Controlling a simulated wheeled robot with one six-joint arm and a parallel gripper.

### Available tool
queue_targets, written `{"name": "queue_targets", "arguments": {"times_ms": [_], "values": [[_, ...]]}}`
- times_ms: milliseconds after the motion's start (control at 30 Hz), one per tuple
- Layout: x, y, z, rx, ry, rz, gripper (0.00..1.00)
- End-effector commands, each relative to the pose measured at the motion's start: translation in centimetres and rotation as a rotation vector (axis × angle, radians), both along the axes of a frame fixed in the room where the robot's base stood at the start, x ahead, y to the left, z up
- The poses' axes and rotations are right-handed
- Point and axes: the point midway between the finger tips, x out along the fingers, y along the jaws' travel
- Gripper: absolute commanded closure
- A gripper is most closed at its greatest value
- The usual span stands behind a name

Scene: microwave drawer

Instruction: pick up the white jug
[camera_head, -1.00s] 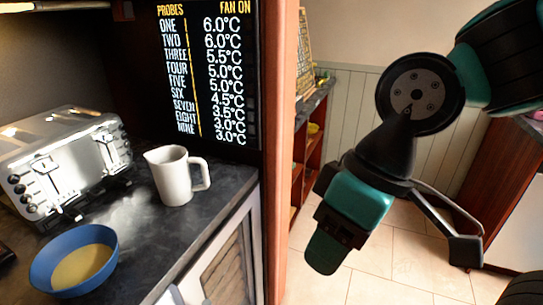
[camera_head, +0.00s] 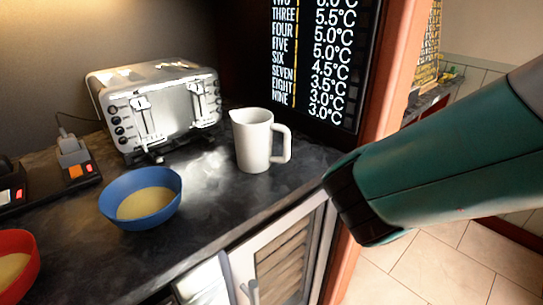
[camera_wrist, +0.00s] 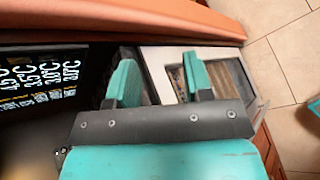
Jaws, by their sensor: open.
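The white jug (camera_head: 254,142) stands upright on the dark countertop (camera_head: 215,225), with its handle on the right side. It is right of the toaster and in front of the temperature display. My gripper (camera_wrist: 160,80) shows in the wrist view with its two teal fingers apart and nothing between them. The jug does not show in the wrist view. In the head view my teal arm reaches in from the right, to the right of the jug and apart from it; the fingers cannot be made out there.
A silver toaster (camera_head: 160,108) stands behind left of the jug. A blue bowl (camera_head: 140,198) and a red bowl (camera_head: 18,268) are nearer left. The temperature display (camera_head: 318,70) and an orange-brown upright panel (camera_head: 388,80) stand right. Tiled floor (camera_head: 440,265) is open at right.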

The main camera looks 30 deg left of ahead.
Motion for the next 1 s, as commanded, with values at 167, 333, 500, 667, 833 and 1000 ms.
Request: {"name": "queue_targets", "arguments": {"times_ms": [167, 333, 500, 667, 833, 1000], "values": [[-5.1, 11.8, -0.8, -0.538, -0.345, 0.407, 0.53], [-10.1, 17.0, -0.1, -0.805, -0.537, 0.551, 0.53], [-11.3, 18.0, 0.1, -0.871, -0.584, 0.576, 0.53], [-9.1, 18.3, 0.3, -0.868, -0.58, 0.57, 0.53], [-5.2, 19.0, 0.3, -0.868, -0.58, 0.569, 0.53], [-1.6, 19.7, 0.3, -0.866, -0.579, 0.569, 0.53]]}}
